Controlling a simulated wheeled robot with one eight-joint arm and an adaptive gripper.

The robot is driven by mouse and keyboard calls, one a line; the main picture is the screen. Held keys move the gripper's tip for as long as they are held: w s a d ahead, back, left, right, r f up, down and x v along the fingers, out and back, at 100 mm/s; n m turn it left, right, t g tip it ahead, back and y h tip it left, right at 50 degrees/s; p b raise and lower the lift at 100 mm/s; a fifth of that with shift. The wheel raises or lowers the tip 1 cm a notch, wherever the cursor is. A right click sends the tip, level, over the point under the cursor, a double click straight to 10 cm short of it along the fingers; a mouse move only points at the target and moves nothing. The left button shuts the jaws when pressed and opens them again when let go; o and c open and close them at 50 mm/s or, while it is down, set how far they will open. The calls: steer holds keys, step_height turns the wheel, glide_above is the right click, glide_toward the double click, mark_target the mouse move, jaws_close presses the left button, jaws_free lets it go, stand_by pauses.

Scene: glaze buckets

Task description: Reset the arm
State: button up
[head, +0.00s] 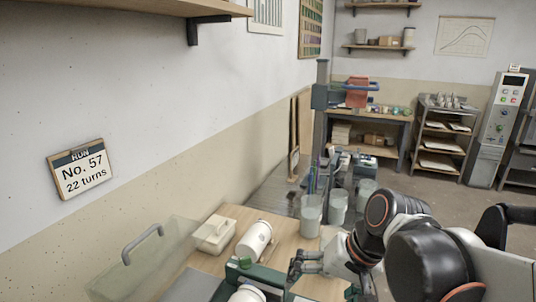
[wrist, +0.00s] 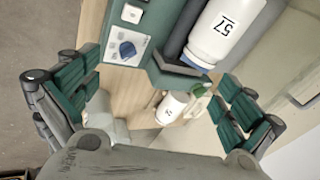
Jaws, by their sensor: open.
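My gripper (head: 305,266) is open and empty above the bench. In the wrist view its green-padded fingers (wrist: 160,102) are spread wide at left and right, with nothing held between them. My arm reaches in from the right in the head view. A white jar marked 57 (wrist: 222,30) lies at the green machine (wrist: 130,45); the head view shows only part of this jar (head: 247,294) at the bottom edge. A second white jar marked 57 (wrist: 172,108) shows beyond the fingers and lies on the bench in the head view (head: 255,240).
Translucent buckets (head: 311,213) stand behind my gripper. A wall sign (head: 82,170) reads "RUN No. 57, 22 turns". Open floor (head: 440,200) lies beyond my arm.

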steer(key=s+d+r+n+t+h, duration=0.1)
steer(key=s+d+t+h, duration=0.3)
steer(key=d, duration=0.5)
steer(key=shift+s+d+r+n, duration=0.3)
steer(key=shift+s+n, duration=0.4)
steer(key=shift+s, duration=0.3)
steer(key=shift+a, duration=0.15)
